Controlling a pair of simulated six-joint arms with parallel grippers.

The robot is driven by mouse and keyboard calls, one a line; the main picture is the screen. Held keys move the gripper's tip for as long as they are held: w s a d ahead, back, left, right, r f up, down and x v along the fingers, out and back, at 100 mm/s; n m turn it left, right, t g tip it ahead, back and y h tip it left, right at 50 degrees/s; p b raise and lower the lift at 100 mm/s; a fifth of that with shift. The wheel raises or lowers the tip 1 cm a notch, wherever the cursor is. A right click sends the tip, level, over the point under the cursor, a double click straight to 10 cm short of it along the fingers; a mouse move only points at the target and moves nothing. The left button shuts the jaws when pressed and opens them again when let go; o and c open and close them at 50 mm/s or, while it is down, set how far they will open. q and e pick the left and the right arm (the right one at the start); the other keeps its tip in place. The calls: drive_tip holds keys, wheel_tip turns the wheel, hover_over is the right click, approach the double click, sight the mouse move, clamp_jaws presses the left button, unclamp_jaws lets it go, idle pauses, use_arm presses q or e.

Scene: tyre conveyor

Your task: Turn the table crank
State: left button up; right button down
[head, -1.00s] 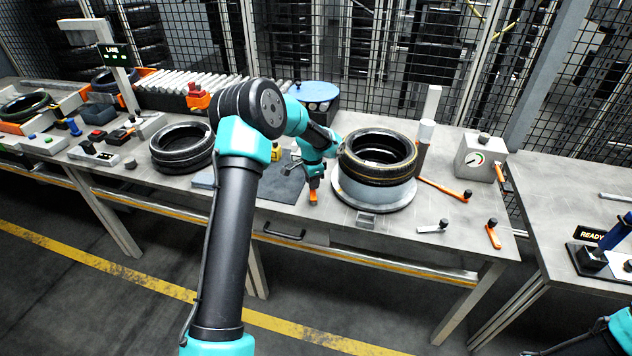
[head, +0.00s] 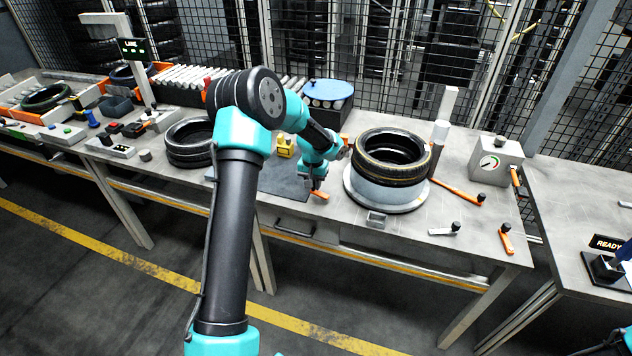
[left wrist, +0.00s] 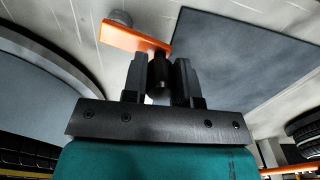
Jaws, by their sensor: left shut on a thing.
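The orange table crank (head: 320,195) sits at the front of the table, left of the round turntable (head: 352,190). My left gripper (head: 312,183) comes down over it from above. In the left wrist view the orange crank arm (left wrist: 135,38) runs from a grey hub (left wrist: 122,18) to a dark knob (left wrist: 160,74). My left gripper's fingers (left wrist: 161,80) are shut on that knob. A black tyre (head: 392,155) lies on the turntable. My right gripper is not in view.
A dark mat (head: 282,180) lies left of the crank, with a yellow block (head: 286,147) behind it. Stacked tyres (head: 188,140) stand further left. A grey crank (head: 445,230), an orange crank (head: 506,240) and a gauge box (head: 494,160) are on the right.

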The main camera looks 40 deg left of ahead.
use_arm(q)
drive_tip(key=n, duration=0.2)
drive_tip(key=s+n, duration=0.2)
drive_tip(key=n, duration=0.1)
drive_tip(key=shift+s+d+n, duration=0.15)
drive_tip(key=shift+d+n, duration=0.15)
drive_tip(key=shift+d, duration=0.05)
drive_tip(key=n, duration=0.1)
drive_tip(key=s+d+n, duration=0.1)
drive_tip(key=n, duration=0.3)
drive_tip(key=shift+s+d, duration=0.25)
drive_tip(key=o, duration=0.9)
drive_tip(key=shift+r, duration=0.1)
wheel_tip(320, 180, up, 17)
drive_tip(key=shift+r, duration=0.1)
idle(0.5)
